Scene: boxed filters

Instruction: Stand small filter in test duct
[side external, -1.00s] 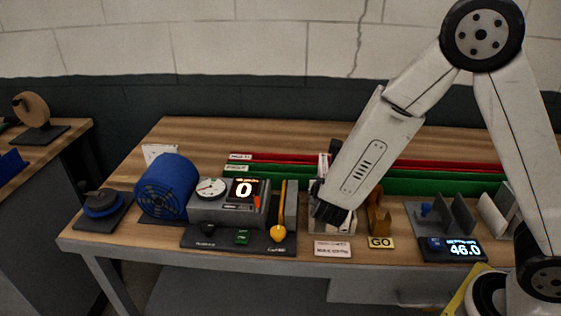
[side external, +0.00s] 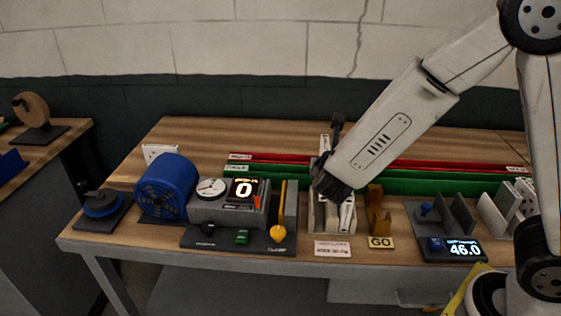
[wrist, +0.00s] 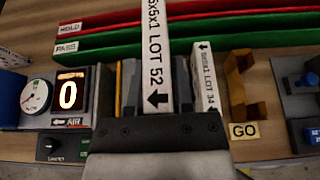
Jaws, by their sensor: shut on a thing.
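My gripper (wrist: 157,112) is shut on a white boxed filter labelled LOT 52 (wrist: 157,50). In the side view my gripper (side external: 328,184) is over the filter bin, and the held filter (side external: 325,145) shows behind it, partly hidden. A second white filter, LOT 34 (wrist: 205,80), stands in the bin (side external: 318,222) just right of the held one. The test duct (side external: 226,211) is the grey rig left of my gripper, with a blue fan (side external: 162,190), a gauge and a display reading 0. Its slot is not clearly visible.
An orange-yellow lever (side external: 281,215) stands at the duct's right end. A wooden holder with a GO plate (side external: 381,242) is right of the bin. Red and green rails marked HOLD and PASS (side external: 450,184) run behind. A grey stand with a 46.0 display (side external: 460,248) sits farther right.

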